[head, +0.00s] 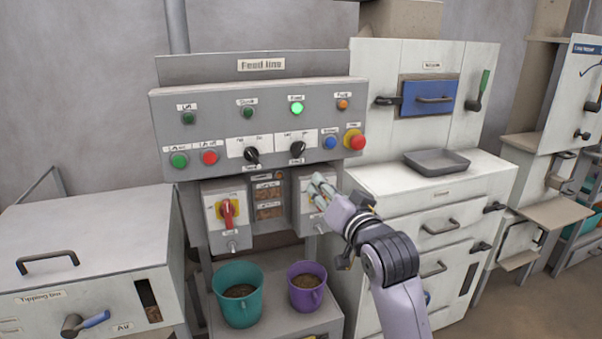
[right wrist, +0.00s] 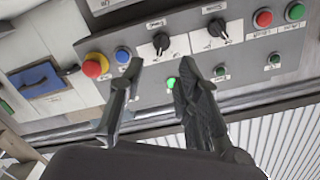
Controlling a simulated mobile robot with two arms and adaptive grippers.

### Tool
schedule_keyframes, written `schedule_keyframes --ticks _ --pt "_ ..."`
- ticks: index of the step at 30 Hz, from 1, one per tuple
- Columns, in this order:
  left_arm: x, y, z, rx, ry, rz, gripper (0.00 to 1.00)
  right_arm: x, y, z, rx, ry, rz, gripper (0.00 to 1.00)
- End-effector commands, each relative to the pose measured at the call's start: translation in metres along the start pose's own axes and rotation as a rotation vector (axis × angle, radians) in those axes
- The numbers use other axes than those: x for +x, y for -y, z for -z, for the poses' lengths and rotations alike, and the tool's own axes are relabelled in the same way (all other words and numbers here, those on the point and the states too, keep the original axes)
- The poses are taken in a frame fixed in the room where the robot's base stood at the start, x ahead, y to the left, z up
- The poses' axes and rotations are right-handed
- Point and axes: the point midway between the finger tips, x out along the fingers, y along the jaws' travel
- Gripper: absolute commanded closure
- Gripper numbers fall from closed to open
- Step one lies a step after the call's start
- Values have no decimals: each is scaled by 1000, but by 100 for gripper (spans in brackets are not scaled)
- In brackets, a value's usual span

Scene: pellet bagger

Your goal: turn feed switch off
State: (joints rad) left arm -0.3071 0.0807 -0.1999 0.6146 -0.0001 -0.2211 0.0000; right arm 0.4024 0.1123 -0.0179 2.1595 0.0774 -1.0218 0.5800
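The grey control panel (head: 260,125) under the "Feed line" sign has two black rotary switches. The right black switch (head: 298,149) sits below a lit green lamp (head: 297,108); the left one (head: 251,156) is to its left. Their small labels are too blurred to read surely. My right gripper (head: 321,190) is open and empty, below the right switch and apart from it. In the right wrist view, the right switch (right wrist: 161,42) and lit lamp (right wrist: 171,82) appear beyond and between the spread fingers (right wrist: 157,72). My left gripper is not in view.
A red emergency button (head: 355,139) and blue button (head: 330,142) are right of the switches. A red-handled switch box (head: 227,212) hangs below. A teal bucket (head: 238,295) and purple bucket (head: 306,287) stand under the panel. A grey tray (head: 437,162) lies on the right cabinet.

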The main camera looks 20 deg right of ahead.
Motion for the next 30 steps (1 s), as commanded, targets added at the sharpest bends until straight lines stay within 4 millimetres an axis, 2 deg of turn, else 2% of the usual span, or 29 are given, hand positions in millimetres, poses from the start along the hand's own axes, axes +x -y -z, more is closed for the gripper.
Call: schedule_keyframes --ticks 1,4,8,14,21,30 --pt "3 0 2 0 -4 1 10 -5 4 9 6 -20 10 69" --pt "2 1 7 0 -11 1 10 -6 9 16 14 -32 17 69" --pt "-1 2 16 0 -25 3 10 9 10 18 14 -30 17 69" --pt "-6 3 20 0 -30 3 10 50 10 20 13 -31 16 69" --pt "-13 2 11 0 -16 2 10 99 11 21 12 -30 17 69" --pt "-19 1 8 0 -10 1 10 147 12 21 11 -30 17 69"
